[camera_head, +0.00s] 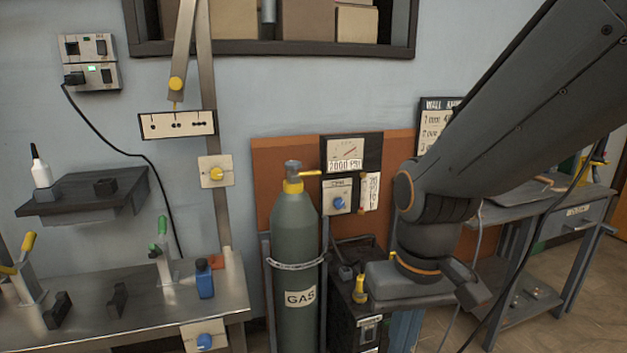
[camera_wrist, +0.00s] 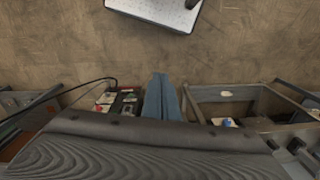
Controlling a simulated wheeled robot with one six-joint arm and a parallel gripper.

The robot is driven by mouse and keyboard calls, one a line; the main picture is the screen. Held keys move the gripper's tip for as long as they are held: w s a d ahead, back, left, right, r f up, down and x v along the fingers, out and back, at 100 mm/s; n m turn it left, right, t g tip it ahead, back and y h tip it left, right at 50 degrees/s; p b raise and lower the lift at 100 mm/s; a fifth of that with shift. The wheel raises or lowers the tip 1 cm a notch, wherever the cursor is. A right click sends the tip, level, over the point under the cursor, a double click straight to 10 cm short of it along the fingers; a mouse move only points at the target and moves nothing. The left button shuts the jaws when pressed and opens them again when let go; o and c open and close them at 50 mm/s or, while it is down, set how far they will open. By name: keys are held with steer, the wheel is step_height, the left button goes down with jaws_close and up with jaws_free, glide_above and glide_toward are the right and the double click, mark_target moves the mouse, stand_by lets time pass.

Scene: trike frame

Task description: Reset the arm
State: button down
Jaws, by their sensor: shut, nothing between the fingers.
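My dark grey arm (camera_head: 500,120) reaches in from the upper right in the head view and bends down at its wrist, which has orange rings. My gripper (camera_head: 474,292) is at the low end of the arm, in front of the workbench on the right and to the right of the gas cylinder. It is shut and holds nothing. Its fingertips are hard to make out. In the wrist view a large dark ribbed shape fills the lower part, with brown floor (camera_wrist: 230,55) beyond it.
A green gas cylinder (camera_head: 295,245) stands upright left of my arm, beside a dark machine (camera_head: 352,310). A metal bench (camera_head: 140,322) with clamps and a blue bottle (camera_head: 204,280) is at left. Another workbench (camera_head: 588,194) stands at right. Open floor (camera_head: 592,275) shows at right.

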steer(key=d+r+m+p, duration=0.1)
steer(key=d+r+p, duration=0.4)
steer(key=p, duration=0.5)
steer(key=shift+s+d+r+m, duration=0.2)
steer(key=shift+d+r+m, duration=0.2)
steer(key=shift+d, duration=0.3)
